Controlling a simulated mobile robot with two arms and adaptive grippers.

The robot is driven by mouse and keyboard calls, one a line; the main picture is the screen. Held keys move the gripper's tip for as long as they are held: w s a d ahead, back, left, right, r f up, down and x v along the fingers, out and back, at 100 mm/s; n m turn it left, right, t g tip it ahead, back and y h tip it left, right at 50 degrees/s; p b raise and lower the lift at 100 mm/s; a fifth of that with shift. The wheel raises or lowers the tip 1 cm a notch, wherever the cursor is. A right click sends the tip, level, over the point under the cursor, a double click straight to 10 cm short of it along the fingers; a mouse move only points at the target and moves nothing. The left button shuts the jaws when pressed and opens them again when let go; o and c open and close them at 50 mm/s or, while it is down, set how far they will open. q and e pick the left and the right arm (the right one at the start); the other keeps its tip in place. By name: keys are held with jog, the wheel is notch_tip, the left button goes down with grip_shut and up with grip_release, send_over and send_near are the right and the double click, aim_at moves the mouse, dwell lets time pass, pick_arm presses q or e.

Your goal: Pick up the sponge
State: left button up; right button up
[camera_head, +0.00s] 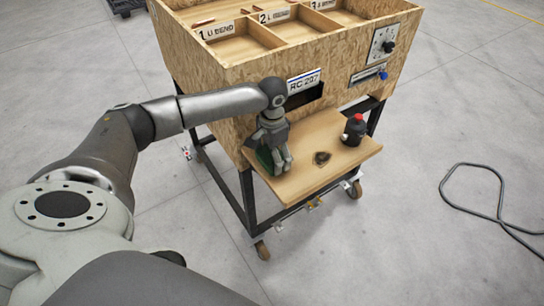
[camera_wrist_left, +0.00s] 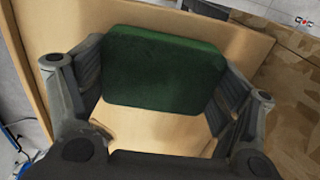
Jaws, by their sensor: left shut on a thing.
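The sponge (camera_wrist_left: 163,68) is a dark green block with rounded corners. In the left wrist view it sits between the two fingers of my left gripper (camera_wrist_left: 165,85), which are shut on it. In the head view my left gripper (camera_head: 274,158) points down at the left part of the wooden shelf (camera_head: 310,180). A small part of the green sponge (camera_head: 264,157) shows beside the fingers there; the rest is hidden. I cannot tell whether the sponge touches the shelf. My right gripper is not in view.
A dark bottle with a red top (camera_head: 354,130) stands at the shelf's right. A small dark ring-like object (camera_head: 321,158) lies mid-shelf. Behind rises a wooden crate (camera_head: 215,85) with labelled compartments on a wheeled frame. A black cable (camera_head: 470,205) lies on the floor at right.

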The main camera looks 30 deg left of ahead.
pick_arm(q)
jog(key=shift+r+b, duration=0.4)
jog(key=shift+r, duration=0.25)
jog(key=shift+w+r+b, duration=0.1)
jog(key=shift+r+b, duration=0.35)
jog(key=shift+r, duration=0.2)
jog(key=s+d+r+b, duration=0.3)
jog(key=s+r, duration=0.7)
jog(key=s, duration=0.4)
jog(key=s+d+f+n, duration=0.1)
jog(key=d+f+n, duration=0.3)
jog(key=d, duration=0.6)
jog(key=shift+d+f+n+b, duration=0.2)
jog(key=shift+d+n+b, duration=0.05)
jog(key=shift+n+b, duration=0.05)
